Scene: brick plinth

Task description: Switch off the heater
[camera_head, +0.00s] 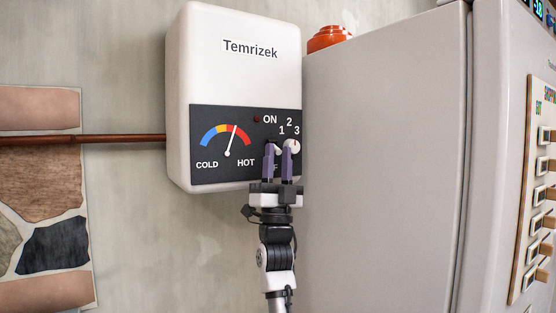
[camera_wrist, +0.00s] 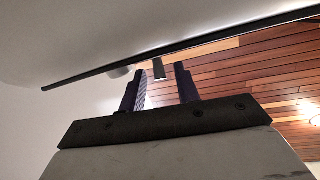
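The heater (camera_head: 235,80) is a white box marked Temrizek, mounted on the wall. Its dark panel (camera_head: 215,173) has a cold-hot gauge, a dark red lamp (camera_head: 256,119), an ON label and a round white knob (camera_head: 294,145) marked 1, 2, 3. A small switch (camera_head: 278,150) shows partly between my fingers; an "F" shows below it. My gripper (camera_head: 279,147) is open, its purple fingers apart at the panel's right side. In the wrist view, the switch (camera_wrist: 158,68) stands between and beyond my fingertips, and the knob (camera_wrist: 120,71) is outside the left finger. Contact cannot be told.
A large pale fridge (camera_head: 385,150) stands close to the heater's right, with an orange object (camera_head: 328,38) on top. A copper-brown pipe (camera_head: 125,138) runs into the heater's left side. The wall below the heater is clear.

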